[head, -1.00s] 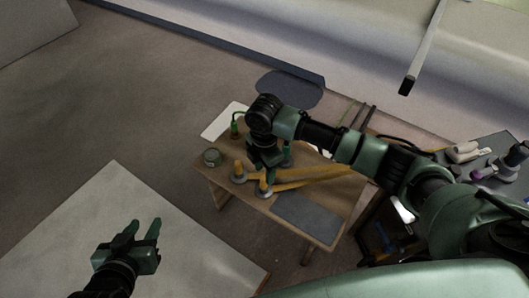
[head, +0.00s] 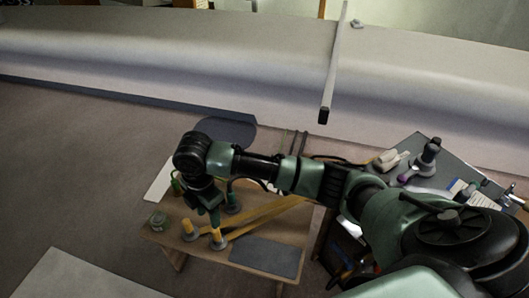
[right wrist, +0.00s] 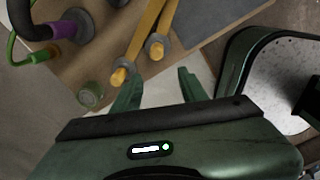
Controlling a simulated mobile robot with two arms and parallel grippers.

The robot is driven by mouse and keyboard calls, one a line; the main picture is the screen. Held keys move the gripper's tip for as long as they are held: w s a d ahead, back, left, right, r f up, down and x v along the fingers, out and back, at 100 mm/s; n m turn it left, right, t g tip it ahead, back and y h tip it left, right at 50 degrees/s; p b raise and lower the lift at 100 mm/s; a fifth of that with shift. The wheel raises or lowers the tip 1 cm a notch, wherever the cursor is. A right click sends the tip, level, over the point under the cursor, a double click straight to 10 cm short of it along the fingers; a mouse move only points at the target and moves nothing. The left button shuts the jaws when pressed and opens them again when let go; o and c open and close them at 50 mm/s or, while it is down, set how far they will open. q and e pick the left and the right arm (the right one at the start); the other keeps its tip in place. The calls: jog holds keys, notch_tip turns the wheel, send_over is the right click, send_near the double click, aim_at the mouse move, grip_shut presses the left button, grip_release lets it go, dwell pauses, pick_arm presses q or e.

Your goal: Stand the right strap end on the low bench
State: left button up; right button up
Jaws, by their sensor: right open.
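The low bench (head: 165,240) carries two yellow straps, which run from their ends toward the right and back in the head view. Each end has a yellow peg and a round grey base. The left-hand end (head: 186,228) and the right-hand end (head: 218,240) sit near the bench's front; which one is the task's right end I cannot tell for certain. Both ends also show in the right wrist view, one at the left (right wrist: 119,77) and one farther right (right wrist: 156,46). My right gripper (head: 211,217) hangs above them, open and empty, its fingers (right wrist: 158,90) apart. My left gripper is out of view.
A small jar (head: 157,220) stands on the bench's left side. A dark grey mat (head: 264,257) covers its right front. A purple-and-grey tool (right wrist: 64,27) stands on it in the right wrist view. A tool table (head: 440,165) is at right; the pale hull (head: 150,60) lies behind.

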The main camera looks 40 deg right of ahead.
jog(key=s+a+f+m+t+y, duration=0.1)
jog(key=s+a+f+m+y, duration=0.1)
jog(key=s+a+m, duration=0.3)
jog(key=s+a+f+m+t+y, duration=0.1)
jog(key=s+f+m, duration=0.15)
jog(key=s, duration=0.45)
jog(key=s+d+m+t+h, duration=0.1)
jog(key=s+d+m+h, duration=0.2)
jog(key=s+d+m, duration=0.7)
jog(key=shift+s+d+r+m+t, duration=0.3)
jog(key=shift+s+d+r+m, duration=0.25)
jog(key=shift+d, duration=0.55)
jog(key=shift+w+f, duration=0.1)
jog(key=shift+w, duration=0.05)
